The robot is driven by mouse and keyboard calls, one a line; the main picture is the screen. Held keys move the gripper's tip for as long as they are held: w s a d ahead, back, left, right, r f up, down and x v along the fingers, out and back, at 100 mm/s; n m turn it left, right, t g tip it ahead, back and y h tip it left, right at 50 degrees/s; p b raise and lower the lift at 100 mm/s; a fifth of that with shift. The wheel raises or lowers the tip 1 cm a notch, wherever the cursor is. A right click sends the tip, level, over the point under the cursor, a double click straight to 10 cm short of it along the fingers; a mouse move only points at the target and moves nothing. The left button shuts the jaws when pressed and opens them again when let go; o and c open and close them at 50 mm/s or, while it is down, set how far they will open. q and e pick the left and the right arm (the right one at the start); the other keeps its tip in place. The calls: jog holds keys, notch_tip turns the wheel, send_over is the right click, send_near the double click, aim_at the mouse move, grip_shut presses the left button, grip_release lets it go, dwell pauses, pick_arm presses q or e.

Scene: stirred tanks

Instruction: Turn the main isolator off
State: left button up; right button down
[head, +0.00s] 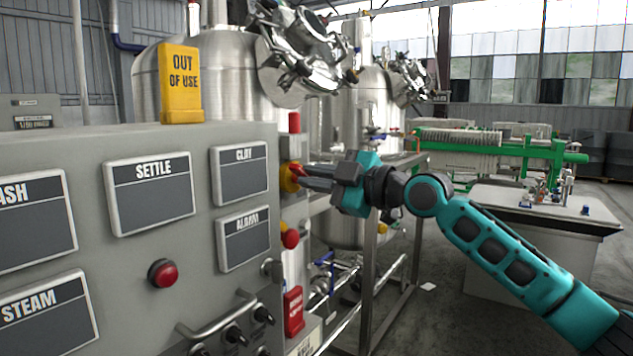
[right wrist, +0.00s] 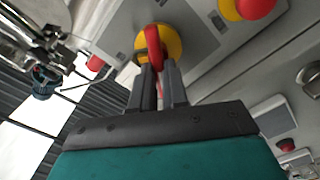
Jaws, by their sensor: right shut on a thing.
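The main isolator (head: 287,179) is a red handle on a yellow round plate, on a narrow grey box beyond the right edge of the big panel. In the right wrist view the red handle (right wrist: 153,42) stands out over its yellow disc (right wrist: 174,45). My right gripper (head: 302,174) reaches it from the right and is shut on the red handle; its two dark fingers (right wrist: 160,75) lie on either side of the handle's end. The handle's exact angle is hard to tell. My left gripper is not in view.
The grey panel (head: 130,250) with labelled plates fills the left; a red button (head: 162,273) and small levers (head: 233,334) stick out. A red emergency button (head: 290,239) sits just below the isolator. A yellow "OUT OF USE" sign (head: 180,85) stands on top. Steel tanks (head: 222,70) stand behind.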

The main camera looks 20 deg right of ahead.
jog(key=shift+a+f+n+b, duration=0.15)
jog(key=shift+n+b, duration=0.1)
jog(key=shift+n, duration=1)
jog(key=shift+d+f+n+b, duration=0.1)
jog(key=shift+n+b, duration=0.15)
jog(key=shift+n, duration=0.95)
jog(key=shift+a+f+n+b, duration=0.15)
jog(key=shift+n+b, duration=0.1)
jog(key=shift+n, duration=1)
jog(key=shift+d, duration=0.1)
jog(key=c, duration=1.1)
grip_release()
jog(key=shift+c, duration=0.2)
jog(key=shift+s, duration=0.1)
jog(key=b+v, duration=0.2)
jog(key=v, duration=1.1)
